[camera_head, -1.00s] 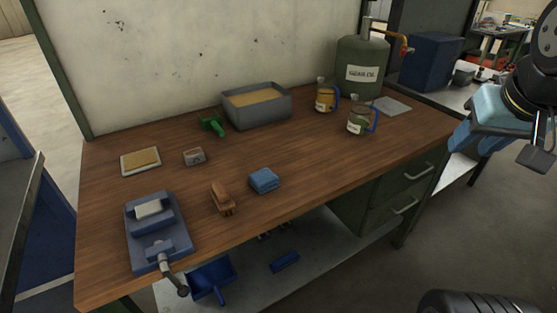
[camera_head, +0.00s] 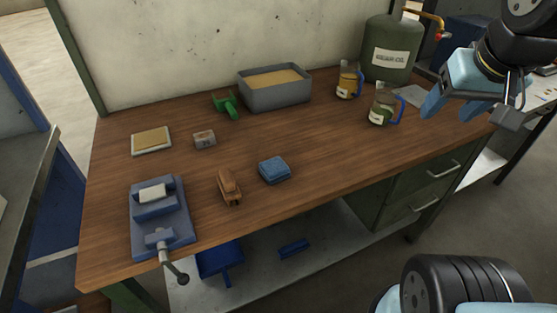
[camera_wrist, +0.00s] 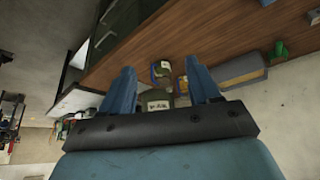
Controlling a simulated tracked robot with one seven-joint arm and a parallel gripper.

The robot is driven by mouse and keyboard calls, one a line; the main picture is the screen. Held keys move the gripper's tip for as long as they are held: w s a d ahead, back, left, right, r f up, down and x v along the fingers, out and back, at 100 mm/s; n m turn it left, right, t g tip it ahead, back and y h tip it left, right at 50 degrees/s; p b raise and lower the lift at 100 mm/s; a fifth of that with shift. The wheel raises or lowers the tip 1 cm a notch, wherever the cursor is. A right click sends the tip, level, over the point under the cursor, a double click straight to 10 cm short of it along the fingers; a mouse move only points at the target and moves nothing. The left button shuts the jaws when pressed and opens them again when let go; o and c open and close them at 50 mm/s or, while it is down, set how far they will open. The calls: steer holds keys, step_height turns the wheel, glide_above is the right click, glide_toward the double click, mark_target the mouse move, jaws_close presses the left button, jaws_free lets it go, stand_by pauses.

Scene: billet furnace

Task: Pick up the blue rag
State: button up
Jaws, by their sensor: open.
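The blue rag (camera_head: 274,170) lies folded on the wooden bench top, right of the brown brush. My gripper (camera_head: 452,108) is up at the right of the head view, above the right end of the bench and well away from the rag. Its two blue fingers also show in the wrist view (camera_wrist: 163,88); they are apart with nothing between them. The rag is not in the wrist view.
On the wooden bench (camera_head: 330,150) stand a vise (camera_head: 160,220), a brown brush (camera_head: 229,186), a grey bin (camera_head: 275,90), a green tool (camera_head: 225,105), two jugs (camera_head: 348,80) and an oil drum (camera_head: 390,50). Bench around the rag's right is clear.

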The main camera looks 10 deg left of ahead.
steer(key=o, duration=0.6)
steer(key=w+a, duration=0.2)
steer(key=w+a+f+n+g, duration=0.1)
steer(key=w+a, duration=0.1)
steer(key=a, duration=0.1)
steer(key=w+a+n, duration=0.1)
steer(key=w+a, duration=0.1)
steer(key=shift+a+f+g, duration=0.2)
steer(key=shift+a+g, duration=0.1)
steer(key=shift+a, duration=0.05)
steer(key=shift+o, duration=0.4)
steer(key=w+a+f+n+g, duration=0.1)
steer(key=w+a+f, duration=0.1)
steer(key=a, duration=0.5)
steer(key=shift+w+a+f+n, duration=0.2)
steer(key=shift+w+n, duration=0.2)
steer(key=shift+w, duration=0.2)
steer(key=n+g, duration=0.3)
glide_above(274, 165)
step_height(274, 165, down, 8)
step_height(274, 165, down, 13)
steer(key=shift+f, duration=0.15)
